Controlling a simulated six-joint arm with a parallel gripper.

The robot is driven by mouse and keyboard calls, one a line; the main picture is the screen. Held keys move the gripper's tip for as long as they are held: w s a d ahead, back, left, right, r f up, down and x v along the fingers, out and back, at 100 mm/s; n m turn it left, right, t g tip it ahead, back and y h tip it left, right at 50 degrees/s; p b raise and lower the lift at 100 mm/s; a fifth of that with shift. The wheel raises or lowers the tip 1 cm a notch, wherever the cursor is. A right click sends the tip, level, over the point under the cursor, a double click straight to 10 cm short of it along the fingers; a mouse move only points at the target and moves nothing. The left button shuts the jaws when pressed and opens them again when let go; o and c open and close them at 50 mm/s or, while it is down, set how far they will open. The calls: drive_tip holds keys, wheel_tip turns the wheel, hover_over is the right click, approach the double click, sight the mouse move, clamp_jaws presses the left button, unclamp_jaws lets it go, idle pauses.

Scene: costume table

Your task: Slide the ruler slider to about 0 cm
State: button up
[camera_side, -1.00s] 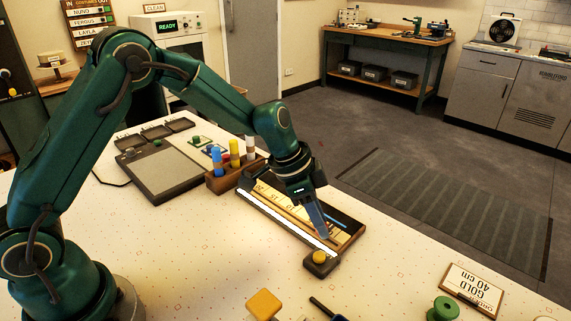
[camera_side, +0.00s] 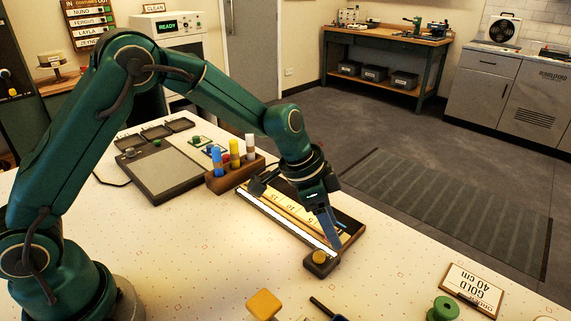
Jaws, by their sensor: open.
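The ruler board (camera_side: 352,236) is a dark-framed tray on the table, with a pale numbered scale (camera_side: 285,208) and a bright white strip along its near side. Marks like 15, 10 and 5 run down toward the lower right. A dark block with a yellow knob (camera_side: 319,257) sits at its lower-right end; I cannot tell whether this is the slider. My gripper (camera_side: 333,236) is open, tilted down over the lower-right part of the board. Its blue-grey finger hides part of the scale; I cannot tell whether it touches anything.
A wooden holder (camera_side: 234,176) with several coloured markers stands just beyond the board's far end. A grey device (camera_side: 158,172) lies farther left. The table left of the board is clear.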

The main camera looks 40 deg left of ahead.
drive_tip(key=shift+v, duration=2.3)
drive_tip(key=shift+w+r, duration=0.1)
drive_tip(key=shift+r, duration=0.05)
wheel_tip(320, 180, up, 6)
drive_tip(key=t, duration=0.2)
hover_over(319, 244)
drive_tip(key=a, duration=0.1)
drive_tip(key=s+a+r+n+t, duration=0.1)
drive_tip(key=s+a+r, duration=0.2)
drive_tip(key=s+r, duration=0.3)
drive_tip(key=s+a+f+n+y, duration=0.1)
drive_tip(key=s+a+f+n, duration=0.1)
drive_tip(key=s+n, duration=0.2)
drive_tip(key=s+a+f+n+y, duration=0.2)
drive_tip(key=s+a+n, duration=0.1)
drive_tip(key=s, duration=0.7)
drive_tip(key=shift+s+a+f+n+g, duration=0.2)
drive_tip(key=shift+s+f+n+g, duration=0.1)
drive_tip(key=shift+s+f+n, duration=0.15)
